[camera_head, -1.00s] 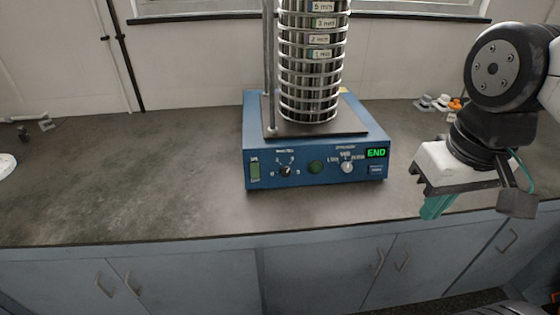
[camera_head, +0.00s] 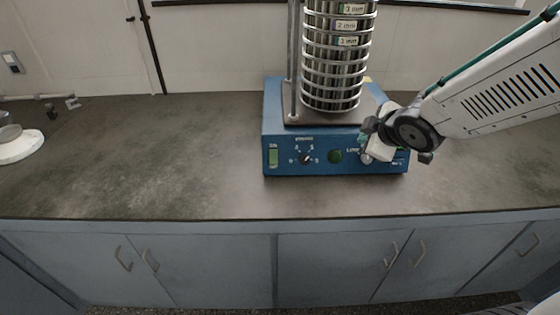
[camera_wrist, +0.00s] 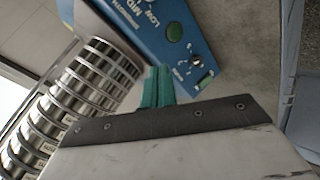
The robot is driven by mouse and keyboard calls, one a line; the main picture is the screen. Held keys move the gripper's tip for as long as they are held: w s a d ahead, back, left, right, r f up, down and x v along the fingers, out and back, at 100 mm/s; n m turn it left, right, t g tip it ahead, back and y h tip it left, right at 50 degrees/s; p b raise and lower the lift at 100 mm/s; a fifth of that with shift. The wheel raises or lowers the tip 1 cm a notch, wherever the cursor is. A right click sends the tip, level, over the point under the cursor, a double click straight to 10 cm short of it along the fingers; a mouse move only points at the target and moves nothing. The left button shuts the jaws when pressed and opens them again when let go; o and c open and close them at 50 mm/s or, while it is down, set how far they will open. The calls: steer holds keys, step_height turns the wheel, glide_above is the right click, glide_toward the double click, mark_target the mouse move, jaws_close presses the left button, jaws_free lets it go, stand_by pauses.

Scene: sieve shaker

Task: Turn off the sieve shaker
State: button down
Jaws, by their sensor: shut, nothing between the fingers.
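The blue sieve shaker (camera_head: 285,142) stands on the dark counter with a stack of metal sieves (camera_head: 333,70) on its top plate. My gripper (camera_head: 364,139) is in front of the panel's right part and hides the display there. In the wrist view, its teal fingers (camera_wrist: 158,70) are shut and empty. Contact with the panel cannot be told.
The counter (camera_head: 150,150) is clear left of the shaker. A white-based object (camera_head: 18,146) stands at the far left. A metal rod (camera_head: 294,60) rises beside the sieves. Cabinets (camera_head: 190,270) lie below the counter edge.

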steer(key=a+f+n+y, duration=0.3)
steer(key=a+n+y, duration=0.1)
steer(key=a, duration=0.2)
steer(key=a+f+n+g+y, duration=0.1)
steer(key=a+f+n+y, duration=0.2)
steer(key=a, duration=0.4)
steer(key=shift+s+n+g+y, duration=0.2)
steer(key=shift+n+g+y, duration=0.1)
steer(key=shift+n+y, duration=0.4)
glide_toward(270, 161)
steer(key=x, duration=0.4)
steer(key=shift+s+a, duration=0.1)
steer(key=shift+a, duration=0.6)
steer(key=shift+w+f, duration=0.45)
steer(key=shift+w, duration=0.1)
